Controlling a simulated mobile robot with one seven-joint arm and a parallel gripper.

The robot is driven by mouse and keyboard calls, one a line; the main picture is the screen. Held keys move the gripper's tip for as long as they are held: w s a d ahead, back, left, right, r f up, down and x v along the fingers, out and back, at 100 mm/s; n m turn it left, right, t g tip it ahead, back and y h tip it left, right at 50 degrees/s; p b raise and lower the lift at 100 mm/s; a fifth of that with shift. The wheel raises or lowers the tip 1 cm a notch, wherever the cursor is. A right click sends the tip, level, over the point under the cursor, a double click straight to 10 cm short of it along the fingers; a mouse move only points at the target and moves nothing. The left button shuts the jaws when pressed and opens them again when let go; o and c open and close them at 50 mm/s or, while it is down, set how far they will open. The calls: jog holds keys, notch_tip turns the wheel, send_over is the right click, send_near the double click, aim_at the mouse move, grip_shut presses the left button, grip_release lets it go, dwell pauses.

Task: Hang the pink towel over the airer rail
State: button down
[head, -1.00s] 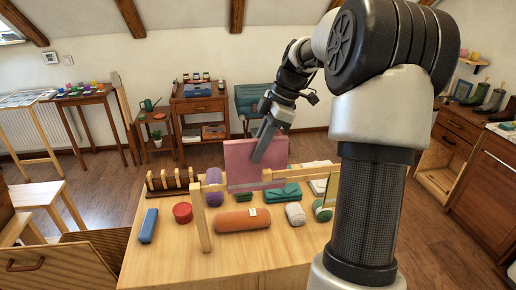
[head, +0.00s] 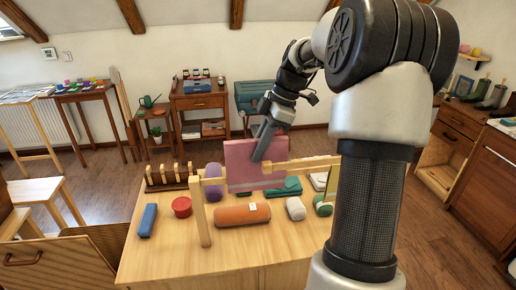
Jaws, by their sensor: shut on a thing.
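The pink towel (head: 242,165) hangs upright as a flat panel from my gripper (head: 257,156), which is shut on it. The towel is at the wooden airer rail (head: 312,163), above the table. On the left the towel covers a stretch of the rail; on the right a piece of rail shows in front of it. I cannot tell whether the towel lies over the rail or only crosses it. The airer's left post (head: 200,212) stands upright on the table; my arm hides much of its right end.
On the table (head: 175,262) lie an orange roll (head: 242,215), a purple roll (head: 214,180), a red round tin (head: 181,207), a blue case (head: 147,220), a green folded cloth (head: 290,187) and a white roll (head: 296,208). A pegged wooden rack (head: 168,180) stands at the back left.

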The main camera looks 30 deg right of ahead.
aim_at(259, 173)
jog(key=shift+f+b, duration=3.25)
jog(key=shift+f, duration=1.4)
jog(key=c, duration=1.6)
grip_release()
jog(key=shift+c, duration=0.2)
jog(key=p+v, duration=0.2)
jog(key=v, duration=1.5)
jog(key=shift+s+d+r+p, duration=0.1)
jog(key=shift+r+p, duration=0.1)
jog(key=shift+p, duration=0.15)
jog(key=s+a+r+m+t+h+p, duration=0.15)
jog(key=a+r, duration=0.35)
jog(key=a, duration=0.6)
jog(key=a+r+m+t+h+p, duration=0.1)
jog(key=a+r+m+h+p, duration=0.2)
jog(key=a, duration=0.9)
jog(key=s+f+m+t+p, duration=0.1)
jog(key=s+f+m, duration=0.2)
jog(key=s, duration=0.6)
jog(key=s+d+f+m+t+p, duration=0.1)
jog(key=s+f+m+p, duration=0.1)
jog(key=s+m, duration=0.5)
jog(key=s+f, duration=0.1)
jog(key=s, duration=0.2)
jog(key=shift+s+d, duration=0.25)
jog(key=shift+d, duration=0.05)
